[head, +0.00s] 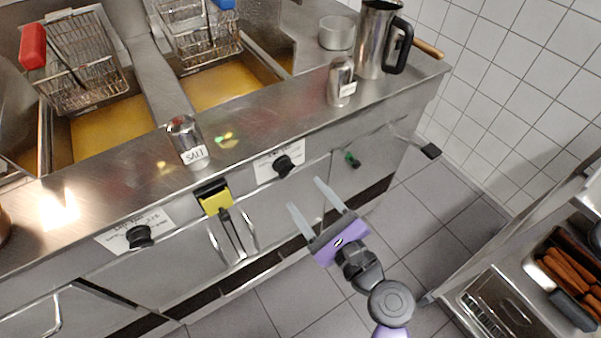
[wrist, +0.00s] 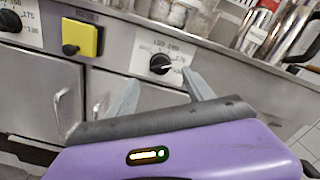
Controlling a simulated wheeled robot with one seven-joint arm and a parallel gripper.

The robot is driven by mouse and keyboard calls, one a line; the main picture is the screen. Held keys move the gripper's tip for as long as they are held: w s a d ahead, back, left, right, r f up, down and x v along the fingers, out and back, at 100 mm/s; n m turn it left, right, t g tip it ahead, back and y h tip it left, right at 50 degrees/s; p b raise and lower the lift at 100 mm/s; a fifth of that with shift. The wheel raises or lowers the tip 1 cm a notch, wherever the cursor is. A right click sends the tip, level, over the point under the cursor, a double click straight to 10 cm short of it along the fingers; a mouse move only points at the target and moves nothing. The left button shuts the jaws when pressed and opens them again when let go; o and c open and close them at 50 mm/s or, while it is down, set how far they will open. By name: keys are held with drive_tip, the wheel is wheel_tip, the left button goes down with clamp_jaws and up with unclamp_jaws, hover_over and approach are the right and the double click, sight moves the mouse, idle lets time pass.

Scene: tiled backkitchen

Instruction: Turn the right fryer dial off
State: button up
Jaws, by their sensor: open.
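The right fryer dial (head: 283,165) is a black knob on a white label on the fryer's front panel. In the wrist view the dial (wrist: 160,64) shows beyond and between the fingertips, with a pale mark at its right side. My gripper (head: 304,194) is open and empty, below and slightly right of the dial, apart from it. Its two grey fingers also show in the wrist view (wrist: 160,85). The left fryer dial (head: 139,237) is a similar black knob on its own label, farther left. The exact setting of the right dial is too small to read.
A yellow switch box (head: 215,201) sits between the dials, and a green knob (head: 352,159) is to the right. A salt shaker (head: 187,140), another shaker (head: 341,82) and a metal jug (head: 377,40) stand on the counter. A tray-laden counter (head: 500,300) is at lower right.

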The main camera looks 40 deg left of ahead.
sight(289, 173)
drive_tip(key=x, duration=0.7)
drive_tip(key=shift+w+a, duration=0.15)
drive_tip(key=shift+a, duration=0.15)
drive_tip(key=c, duration=1.3)
